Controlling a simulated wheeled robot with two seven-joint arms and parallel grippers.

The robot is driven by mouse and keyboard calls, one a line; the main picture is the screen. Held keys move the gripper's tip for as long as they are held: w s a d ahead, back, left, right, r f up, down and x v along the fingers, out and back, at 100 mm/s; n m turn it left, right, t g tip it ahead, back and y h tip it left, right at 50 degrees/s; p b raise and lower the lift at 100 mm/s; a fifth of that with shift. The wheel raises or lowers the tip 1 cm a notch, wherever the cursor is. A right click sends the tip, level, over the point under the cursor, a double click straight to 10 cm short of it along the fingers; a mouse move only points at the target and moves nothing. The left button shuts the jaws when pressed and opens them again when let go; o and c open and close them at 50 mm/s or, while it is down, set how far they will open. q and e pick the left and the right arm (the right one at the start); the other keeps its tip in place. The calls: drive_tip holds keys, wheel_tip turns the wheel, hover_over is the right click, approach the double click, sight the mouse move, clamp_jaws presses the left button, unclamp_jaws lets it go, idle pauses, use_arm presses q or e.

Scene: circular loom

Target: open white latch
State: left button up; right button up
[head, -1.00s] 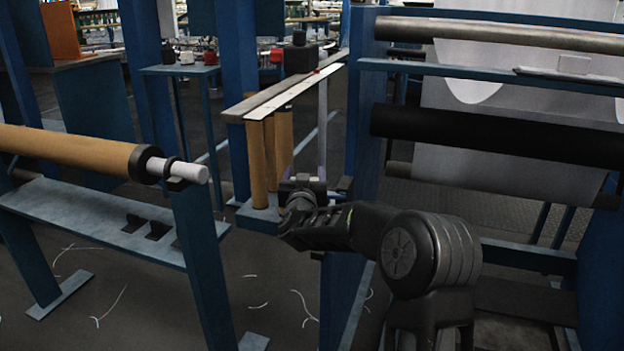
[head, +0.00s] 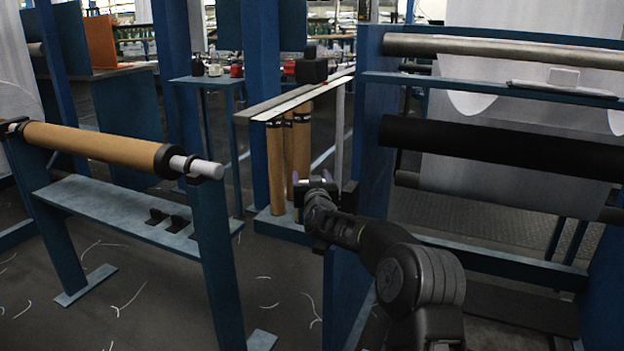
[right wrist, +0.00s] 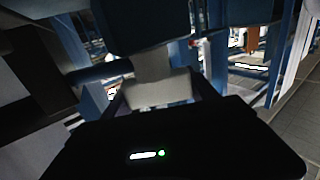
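A pale grey-white piece (right wrist: 162,90), which looks like the white latch, sits below a dark blue block in the right wrist view. It lies between the fingers of my right gripper (right wrist: 163,98); whether they touch it cannot be told. In the head view my right gripper (head: 313,183) is beside the blue post, in front of upright brown rolls, with its fingertips apart. A thin white upright strip (head: 339,130) stands behind it. The latch cannot be made out in the head view. My left gripper is not in view.
A blue frame (head: 372,100) with a black roller (head: 480,148) and grey fabric stands right of the gripper. A brown roll (head: 95,147) rests on a blue stand at left. Brown tubes (head: 276,170) stand just behind the gripper. The floor between the stands is open.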

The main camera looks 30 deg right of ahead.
drive_tip(key=o, duration=0.4)
drive_tip(key=shift+r, duration=0.1)
wheel_tip(320, 180, up, 10)
drive_tip(key=p, duration=0.5)
